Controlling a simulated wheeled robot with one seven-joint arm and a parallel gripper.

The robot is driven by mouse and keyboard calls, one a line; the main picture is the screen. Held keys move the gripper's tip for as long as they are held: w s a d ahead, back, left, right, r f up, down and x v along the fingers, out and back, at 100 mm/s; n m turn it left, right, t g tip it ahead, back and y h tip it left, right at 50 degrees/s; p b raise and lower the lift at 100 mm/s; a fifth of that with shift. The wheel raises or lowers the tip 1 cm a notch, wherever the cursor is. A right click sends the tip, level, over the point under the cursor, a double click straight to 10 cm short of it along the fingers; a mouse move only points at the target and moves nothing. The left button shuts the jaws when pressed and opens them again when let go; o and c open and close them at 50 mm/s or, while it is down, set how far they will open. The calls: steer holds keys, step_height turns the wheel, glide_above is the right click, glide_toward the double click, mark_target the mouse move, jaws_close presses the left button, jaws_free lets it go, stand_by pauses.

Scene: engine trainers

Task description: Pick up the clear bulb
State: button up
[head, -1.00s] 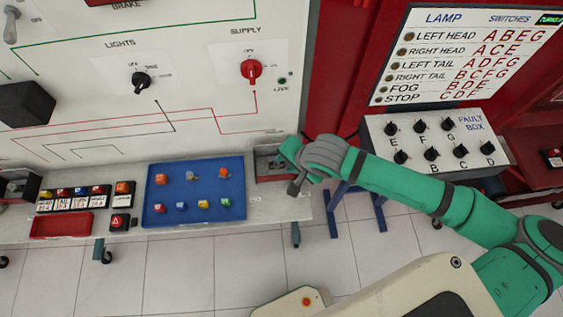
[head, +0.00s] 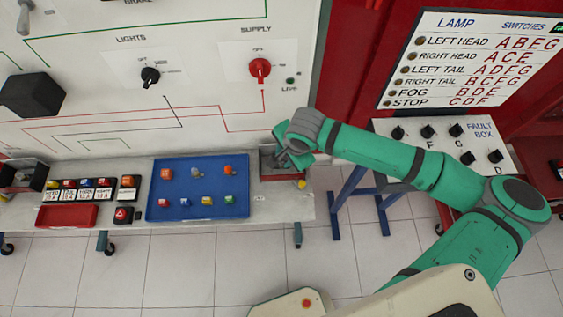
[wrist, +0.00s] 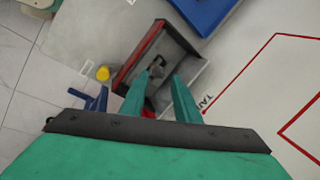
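The clear bulb (head: 196,173) looks like a small greyish-white piece in the back row of the blue tray (head: 159,210), between two orange bulbs. My gripper (head: 283,160) is to the right of the tray, above a grey, red-edged open box at the bench's right end. In the wrist view my gripper (wrist: 161,76) has its two green fingers apart over that box, with nothing held between them. A corner of the blue tray shows at the top of the wrist view (wrist: 206,20). The clear bulb is out of sight there.
The open box (wrist: 137,58) has a small dark fitting inside. A yellow piece (head: 301,184) lies beside it near the bench edge. Several coloured bulbs share the tray. Fuses and a red tray (head: 67,216) stand left. The white panel (head: 110,95) rises behind.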

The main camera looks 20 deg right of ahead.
mark_target(283, 160)
steer(key=x, duration=0.4)
steer(key=shift+f, duration=0.2)
steer(key=shift+d, duration=0.1)
jaws_close()
steer(key=shift+r, duration=0.15)
steer(key=shift+r, duration=0.6)
steer(key=s+d+r, duration=0.2)
steer(key=s+r, duration=0.9)
steer(key=s, duration=0.3)
steer(key=shift+d+r, duration=0.3)
steer(key=shift+d, duration=0.05)
